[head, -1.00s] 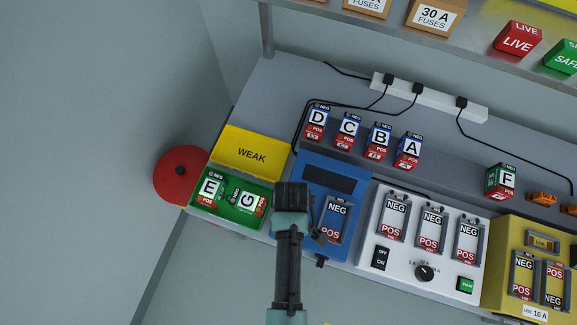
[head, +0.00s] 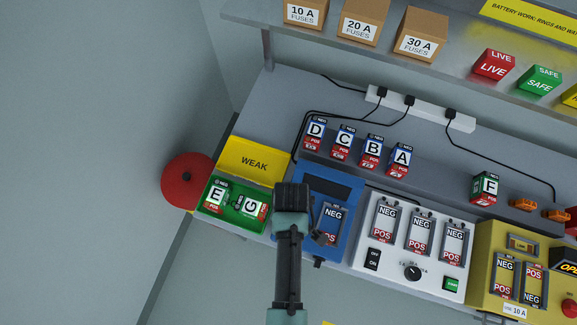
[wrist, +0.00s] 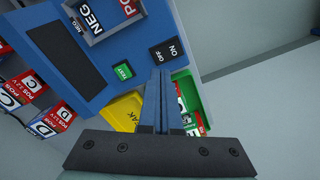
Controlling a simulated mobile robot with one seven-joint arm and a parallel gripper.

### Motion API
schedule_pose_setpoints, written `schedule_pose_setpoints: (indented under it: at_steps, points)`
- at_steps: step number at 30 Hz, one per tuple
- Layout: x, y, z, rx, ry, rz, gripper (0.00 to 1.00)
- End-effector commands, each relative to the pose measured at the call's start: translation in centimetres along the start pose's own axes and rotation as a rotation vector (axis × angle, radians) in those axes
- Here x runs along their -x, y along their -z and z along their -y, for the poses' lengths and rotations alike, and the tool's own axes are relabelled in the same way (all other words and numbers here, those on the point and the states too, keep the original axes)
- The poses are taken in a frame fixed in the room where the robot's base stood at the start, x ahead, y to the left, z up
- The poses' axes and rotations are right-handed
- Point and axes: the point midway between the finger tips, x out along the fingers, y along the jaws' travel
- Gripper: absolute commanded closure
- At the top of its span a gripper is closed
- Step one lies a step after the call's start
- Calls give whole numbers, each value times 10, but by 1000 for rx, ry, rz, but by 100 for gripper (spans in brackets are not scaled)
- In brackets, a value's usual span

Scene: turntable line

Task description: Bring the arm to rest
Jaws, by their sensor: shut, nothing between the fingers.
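My gripper shows in the wrist view (wrist: 161,100) with its two blue-grey fingers together and nothing between them. In the head view my arm reaches up from the bottom edge, and its dark end is over the left part of the blue device (head: 342,190). The fingertips are hidden there. In the wrist view the fingers are in front of the blue device (wrist: 108,85), near its green TEST button (wrist: 123,71). I cannot tell how far above it they are.
Batteries D, C, B and A stand behind. A white charger (head: 390,258) and a yellow unit (head: 492,240) are on the right. A shelf (head: 330,42) with fuse boxes runs above. Grey floor lies left.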

Motion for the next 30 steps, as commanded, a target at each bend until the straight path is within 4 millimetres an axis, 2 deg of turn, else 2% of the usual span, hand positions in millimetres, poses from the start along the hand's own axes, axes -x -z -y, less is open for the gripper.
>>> schedule_pose_setpoints:
  at_steps: [15, 17, 19, 23, 26, 29, 30]
  points:
    - [-1, 0, 0, 0, 0, 0, 100]
    - [5, 12, -12, -12, -33, -35, 100]
    - [19, 33, -32, -38, -91, -99, 100]
    - [70, 86, -84, -109, -245, -289, 100]
    - [126, 126, -121, -169, -367, -466, 100]
    - [191, 157, -150, -226, -478, -653, 100]
    - [219, 167, -158, -248, -519, -730, 100]
